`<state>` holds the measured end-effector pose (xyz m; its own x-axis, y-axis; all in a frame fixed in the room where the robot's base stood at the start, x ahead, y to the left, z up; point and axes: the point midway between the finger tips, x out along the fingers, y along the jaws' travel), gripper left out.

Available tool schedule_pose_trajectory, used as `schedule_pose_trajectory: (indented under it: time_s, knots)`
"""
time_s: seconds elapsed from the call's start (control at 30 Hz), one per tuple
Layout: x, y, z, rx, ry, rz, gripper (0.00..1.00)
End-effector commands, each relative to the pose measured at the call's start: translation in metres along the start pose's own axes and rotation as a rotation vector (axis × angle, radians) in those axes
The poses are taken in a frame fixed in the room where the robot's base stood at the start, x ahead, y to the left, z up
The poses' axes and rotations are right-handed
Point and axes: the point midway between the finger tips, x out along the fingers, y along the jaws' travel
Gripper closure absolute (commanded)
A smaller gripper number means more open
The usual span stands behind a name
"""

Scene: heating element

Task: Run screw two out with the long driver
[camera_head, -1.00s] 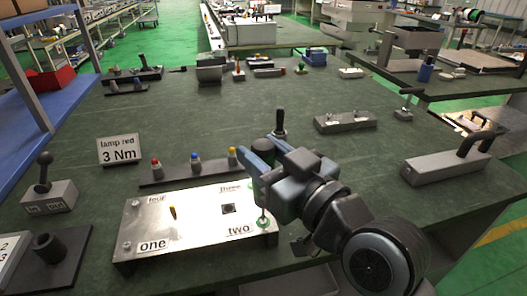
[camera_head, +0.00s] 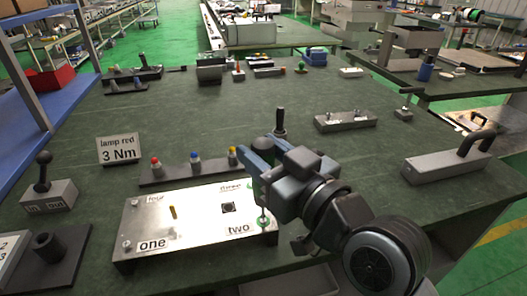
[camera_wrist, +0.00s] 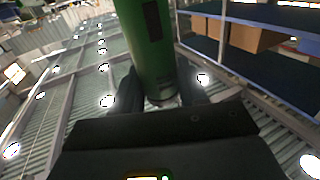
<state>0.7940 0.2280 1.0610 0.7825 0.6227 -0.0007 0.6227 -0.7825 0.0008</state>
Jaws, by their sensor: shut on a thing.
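The heater plate (camera_head: 190,225) is a bright metal plate with corner labels one, two, three and four. My gripper (camera_head: 258,165) is over its right side, near the corner labelled two. It is shut on the long driver, whose green handle (camera_wrist: 150,45) stands between the fingers in the wrist view. In the head view the thin shaft (camera_head: 263,203) points down, with a green ring at its foot (camera_head: 263,221) beside the label two. The head of screw two is hidden there, so I cannot tell whether the tip sits in it.
A rack with red, blue and yellow-topped tools (camera_head: 195,165) stands behind the plate. A sign reading "lamp red 3 Nm" (camera_head: 119,149) is at left. A black-handled tool (camera_head: 279,122) stands just behind my gripper. A grey block with a handle (camera_head: 445,167) is at right.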

Motion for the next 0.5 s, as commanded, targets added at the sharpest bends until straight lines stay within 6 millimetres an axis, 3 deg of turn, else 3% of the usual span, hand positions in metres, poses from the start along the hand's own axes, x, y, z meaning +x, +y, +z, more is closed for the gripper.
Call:
schedule_pose_trajectory:
  time_s: [0.5]
  knots:
    - [-0.0001,0.0000,0.0088,0.000,0.002,0.000,1.00]
